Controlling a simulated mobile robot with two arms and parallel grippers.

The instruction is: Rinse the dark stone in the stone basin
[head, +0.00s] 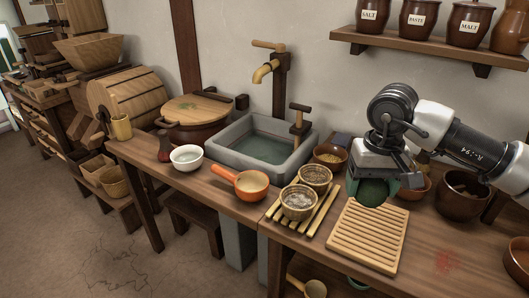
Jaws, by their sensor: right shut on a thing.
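My right gripper (373,180) comes in from the right and is shut on a dark, rounded, greenish stone (373,193). It holds the stone above the back part of a slatted wooden board (368,240), to the right of the basin. The grey stone basin (249,174) is set in the counter at the centre and has greenish water (262,148) in it. A wooden tap (264,72) is on the wall side above it. The gripper hides part of the stone's top. My left gripper is not in view.
Two small baskets (298,203) stand on a slatted rack between basin and board. An orange pan (251,187) and a white bowl (187,157) stand in front of the basin. A wooden lever post (299,122) rises at its right side. Brown bowls (463,193) stand at right.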

